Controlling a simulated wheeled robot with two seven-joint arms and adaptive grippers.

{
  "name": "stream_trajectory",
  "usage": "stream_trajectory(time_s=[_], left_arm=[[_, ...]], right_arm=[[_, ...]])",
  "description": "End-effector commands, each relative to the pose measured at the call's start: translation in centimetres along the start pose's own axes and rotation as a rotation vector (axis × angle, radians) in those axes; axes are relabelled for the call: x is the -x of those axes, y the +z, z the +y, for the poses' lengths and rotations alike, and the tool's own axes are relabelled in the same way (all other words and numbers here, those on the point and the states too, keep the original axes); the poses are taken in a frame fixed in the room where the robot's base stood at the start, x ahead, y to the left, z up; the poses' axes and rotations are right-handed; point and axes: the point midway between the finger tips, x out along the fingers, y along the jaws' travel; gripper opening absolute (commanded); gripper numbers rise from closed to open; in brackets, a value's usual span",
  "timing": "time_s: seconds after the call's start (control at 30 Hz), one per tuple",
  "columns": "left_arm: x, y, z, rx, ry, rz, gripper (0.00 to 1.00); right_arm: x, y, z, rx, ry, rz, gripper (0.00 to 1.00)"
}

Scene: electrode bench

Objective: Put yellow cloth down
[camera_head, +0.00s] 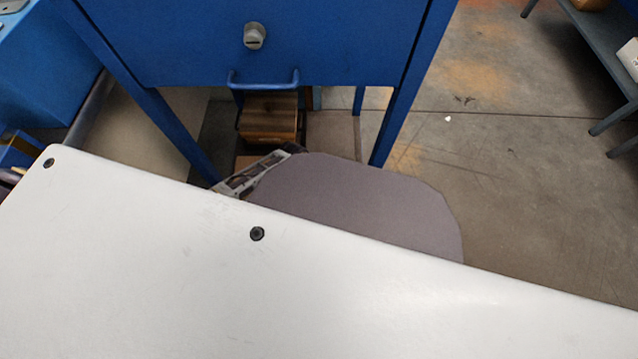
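No yellow cloth can be made out in the head view. Neither of my grippers can be made out in it. A small grey and black mechanical part shows between the white panel and the grey rounded shape; I cannot tell what it is.
A blue workbench with a drawer front (255,45), a handle (263,84) and legs stands ahead. A wooden box (269,117) sits beneath it. A white panel with black screws fills the foreground. Concrete floor (540,190) is open at right, with a grey rack (600,40) at upper right.

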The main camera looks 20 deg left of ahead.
Motion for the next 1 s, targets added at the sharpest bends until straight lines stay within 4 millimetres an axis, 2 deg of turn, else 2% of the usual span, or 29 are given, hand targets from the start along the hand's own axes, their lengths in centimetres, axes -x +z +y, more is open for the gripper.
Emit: stream_trajectory(time_s=[0.37, 0.4, 0.53, 1.0], left_arm=[[-0.85, 0.32, 0.03, 0.0, -0.001, 0.0, 0.13], [-0.84, 0.33, 0.04, 0.0, -0.002, 0.0, 0.4], [-0.93, 0.43, 0.21, 0.0, 0.002, -0.002, 0.56], [-0.86, 0.58, 0.4, 0.002, 0.007, -0.006, 0.56]], right_arm=[[-0.3, 0.16, 0.07, 0.001, -0.004, 0.004, 0.4], [-0.29, 0.18, 0.07, 0.001, -0.004, 0.004, 0.4], [-0.36, 0.35, 0.12, 0.0, -0.003, 0.001, 0.4], [-0.35, 0.41, 0.15, 0.0, -0.002, -0.001, 0.4]])
